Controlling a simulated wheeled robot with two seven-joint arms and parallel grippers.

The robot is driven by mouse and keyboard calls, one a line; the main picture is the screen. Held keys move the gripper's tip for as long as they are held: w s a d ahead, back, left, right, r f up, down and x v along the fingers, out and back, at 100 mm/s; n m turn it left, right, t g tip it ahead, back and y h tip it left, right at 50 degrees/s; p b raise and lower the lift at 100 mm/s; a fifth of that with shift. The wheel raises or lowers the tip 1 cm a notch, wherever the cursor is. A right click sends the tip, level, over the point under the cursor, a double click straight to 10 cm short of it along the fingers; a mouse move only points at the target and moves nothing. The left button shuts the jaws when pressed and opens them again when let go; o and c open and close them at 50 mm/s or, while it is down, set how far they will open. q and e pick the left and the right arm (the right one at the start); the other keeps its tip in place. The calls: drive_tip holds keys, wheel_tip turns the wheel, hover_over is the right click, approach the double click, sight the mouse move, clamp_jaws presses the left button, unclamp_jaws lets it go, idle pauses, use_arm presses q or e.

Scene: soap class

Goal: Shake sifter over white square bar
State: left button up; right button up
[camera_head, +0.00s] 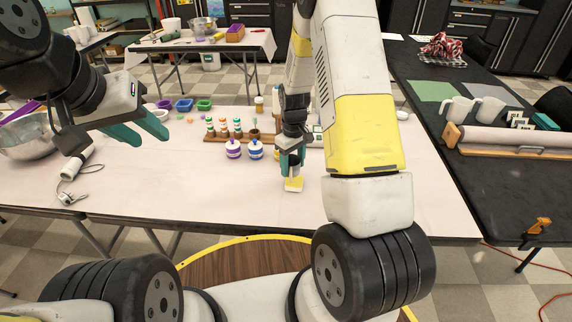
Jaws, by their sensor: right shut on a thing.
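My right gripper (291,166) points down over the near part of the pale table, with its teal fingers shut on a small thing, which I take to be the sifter. The gripper mostly hides this thing, so its shape is unclear. I cannot tell whether the held thing touches the bar. My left gripper (152,139) is open and empty above the left part of the table, well away from the bar.
A metal bowl (25,140) and a corded white tool (75,165) are at left.

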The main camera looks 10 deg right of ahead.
drive_tip(key=shift+a, duration=0.2)
drive_tip(key=shift+r, duration=2.55)
